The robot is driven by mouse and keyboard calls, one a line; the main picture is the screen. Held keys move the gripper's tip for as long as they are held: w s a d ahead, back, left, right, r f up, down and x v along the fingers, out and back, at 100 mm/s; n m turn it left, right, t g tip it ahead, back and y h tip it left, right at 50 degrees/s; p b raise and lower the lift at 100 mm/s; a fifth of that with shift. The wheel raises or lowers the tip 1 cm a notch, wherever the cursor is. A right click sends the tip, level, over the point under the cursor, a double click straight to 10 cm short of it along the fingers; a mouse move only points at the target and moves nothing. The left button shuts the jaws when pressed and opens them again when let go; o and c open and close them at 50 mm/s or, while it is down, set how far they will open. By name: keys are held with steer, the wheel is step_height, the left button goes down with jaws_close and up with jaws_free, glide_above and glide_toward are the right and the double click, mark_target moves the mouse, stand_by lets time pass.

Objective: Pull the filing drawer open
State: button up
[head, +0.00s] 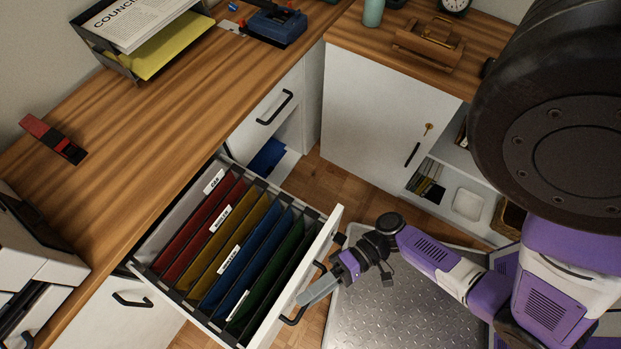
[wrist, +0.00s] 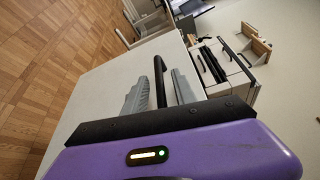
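The filing drawer (head: 333,222) is pulled well out from under the wooden desk, showing red, yellow, blue and green hanging folders with white labels. Its black bar handle (head: 293,320) is on the white front panel, which also shows in the wrist view (wrist: 105,88). My gripper (head: 318,290) is at the handle, its grey fingers crossing the middle of the bar. In the wrist view, the handle (wrist: 159,80) runs between the two fingers (wrist: 160,88), with a gap visible on the sides. The fingers look open around it. The fingertip contact is hard to see.
A second drawer with a black handle (head: 275,107) is shut further back. A white cabinet (head: 375,118) with open shelves stands behind at right. A metal tread plate (head: 395,312) lies on the wooden floor beside the drawer. A paper tray (head: 125,62) and a stapler (head: 54,138) are on the desk.

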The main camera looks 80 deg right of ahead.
steer(key=v, duration=0.7)
steer(key=shift+s+d+b, duration=0.25)
steer(key=shift+d+b, duration=0.1)
steer(key=shift+b, duration=0.05)
